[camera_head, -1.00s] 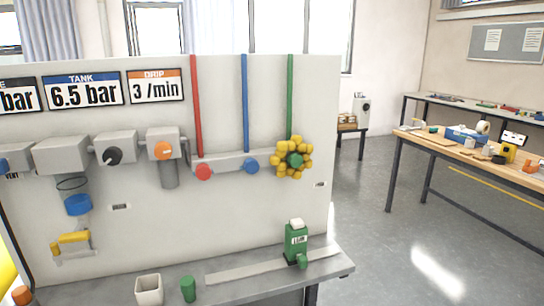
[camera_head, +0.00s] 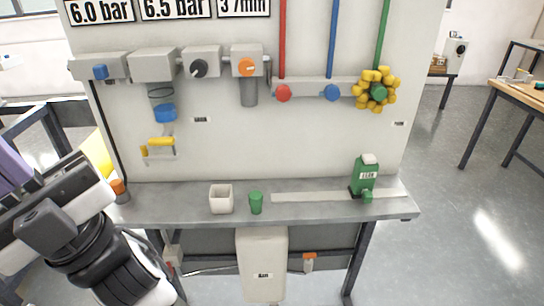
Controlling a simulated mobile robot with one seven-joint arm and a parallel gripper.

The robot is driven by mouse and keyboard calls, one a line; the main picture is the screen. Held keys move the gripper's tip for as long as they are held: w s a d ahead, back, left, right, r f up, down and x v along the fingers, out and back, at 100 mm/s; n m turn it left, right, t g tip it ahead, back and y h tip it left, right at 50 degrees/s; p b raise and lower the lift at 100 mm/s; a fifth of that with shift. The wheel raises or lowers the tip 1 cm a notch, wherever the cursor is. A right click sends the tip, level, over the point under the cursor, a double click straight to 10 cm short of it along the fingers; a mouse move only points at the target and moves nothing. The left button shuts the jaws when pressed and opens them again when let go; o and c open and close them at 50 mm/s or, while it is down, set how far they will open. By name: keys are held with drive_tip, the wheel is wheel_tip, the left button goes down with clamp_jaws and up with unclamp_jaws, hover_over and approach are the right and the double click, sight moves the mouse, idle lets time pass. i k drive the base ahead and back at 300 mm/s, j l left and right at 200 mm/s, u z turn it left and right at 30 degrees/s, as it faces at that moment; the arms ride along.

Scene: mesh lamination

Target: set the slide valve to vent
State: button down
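The likely slide valve is the grey block (camera_head: 84,68) with a small blue knob (camera_head: 100,71), at the left end of the row of units on the upright panel. Its lettering cannot be read now; in the earlier view "VENT" shows below this blue part. I cannot tell the slide's position. Part of my white and black arm (camera_head: 95,250) fills the lower left, below the valve and apart from it. No gripper fingers can be made out.
A clear bowl with a blue base (camera_head: 165,113) and a yellow handle (camera_head: 160,142) project from the panel.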

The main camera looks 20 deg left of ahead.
sight(101, 73)
drive_tip(key=u, duration=1.25)
